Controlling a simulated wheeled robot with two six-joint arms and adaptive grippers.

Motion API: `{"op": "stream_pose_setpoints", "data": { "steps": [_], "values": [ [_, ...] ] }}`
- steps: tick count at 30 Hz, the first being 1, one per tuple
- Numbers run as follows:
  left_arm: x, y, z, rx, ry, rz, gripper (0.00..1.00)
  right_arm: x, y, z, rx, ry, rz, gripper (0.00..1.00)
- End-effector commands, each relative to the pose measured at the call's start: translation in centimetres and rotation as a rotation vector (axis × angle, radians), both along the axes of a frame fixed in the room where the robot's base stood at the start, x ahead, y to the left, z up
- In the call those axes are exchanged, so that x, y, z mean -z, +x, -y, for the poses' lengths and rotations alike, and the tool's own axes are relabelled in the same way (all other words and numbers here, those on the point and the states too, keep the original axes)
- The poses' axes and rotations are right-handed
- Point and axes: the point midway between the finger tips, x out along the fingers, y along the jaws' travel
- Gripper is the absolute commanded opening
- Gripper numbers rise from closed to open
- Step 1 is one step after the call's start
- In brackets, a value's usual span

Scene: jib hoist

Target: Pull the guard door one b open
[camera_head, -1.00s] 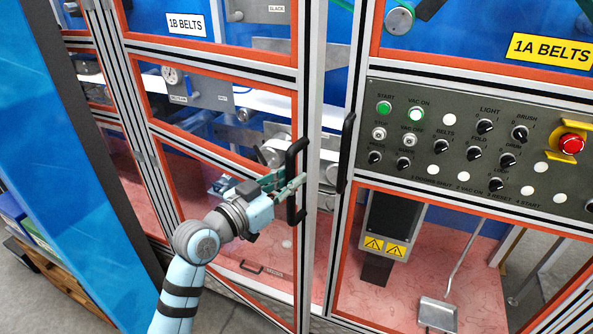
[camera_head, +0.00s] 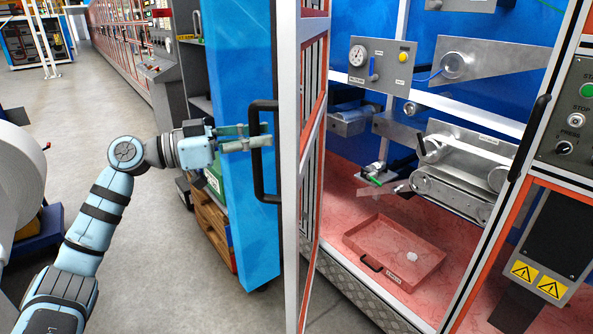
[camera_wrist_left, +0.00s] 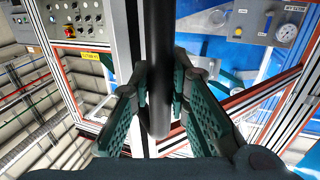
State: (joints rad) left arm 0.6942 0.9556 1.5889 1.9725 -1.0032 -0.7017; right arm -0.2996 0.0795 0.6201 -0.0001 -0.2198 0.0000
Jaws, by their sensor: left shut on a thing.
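The guard door (camera_head: 291,150) has an aluminium frame with orange edging and stands swung well out, seen nearly edge-on in the head view. Its black bar handle (camera_head: 256,170) is on the left side of the frame. My left gripper (camera_head: 262,142) is shut on the handle near its upper part. In the left wrist view the black handle (camera_wrist_left: 159,80) runs between the green fingers of my left gripper (camera_wrist_left: 160,95). The machine bay behind the door lies open, with rollers, a gauge panel and a red floor. My right gripper is not in view.
A blue cabinet (camera_head: 235,80) stands just behind the door and handle. A red tray (camera_head: 395,250) lies on the bay floor. Another door with a black handle (camera_head: 530,137) is at the right. Grey floor (camera_head: 150,270) is clear at the left.

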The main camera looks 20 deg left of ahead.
Motion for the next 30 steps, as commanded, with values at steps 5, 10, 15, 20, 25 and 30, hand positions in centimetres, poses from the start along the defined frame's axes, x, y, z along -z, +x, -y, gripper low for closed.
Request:
{"op": "stream_pose_setpoints", "data": {
  "steps": [5,10,15,20,25,30],
  "values": [
    [0.6,-0.6,-4.6,0.003,0.0,-0.004,0.0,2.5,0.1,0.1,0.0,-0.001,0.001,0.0],
    [0.4,-1.1,-7.5,0.002,-0.001,-0.004,0.0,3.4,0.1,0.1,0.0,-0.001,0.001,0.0],
    [0.3,-1.3,-8.7,0.001,0.002,-0.006,0.0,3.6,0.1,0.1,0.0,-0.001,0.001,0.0],
    [0.2,-1.4,-9.0,0.0,0.003,-0.007,0.0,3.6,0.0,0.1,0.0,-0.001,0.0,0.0],
    [0.2,-1.4,-9.0,-0.001,0.003,-0.008,0.0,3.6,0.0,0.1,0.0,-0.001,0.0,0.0],
    [0.2,-1.4,-9.0,-0.002,0.002,-0.008,0.26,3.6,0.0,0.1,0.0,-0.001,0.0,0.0]
  ]
}}
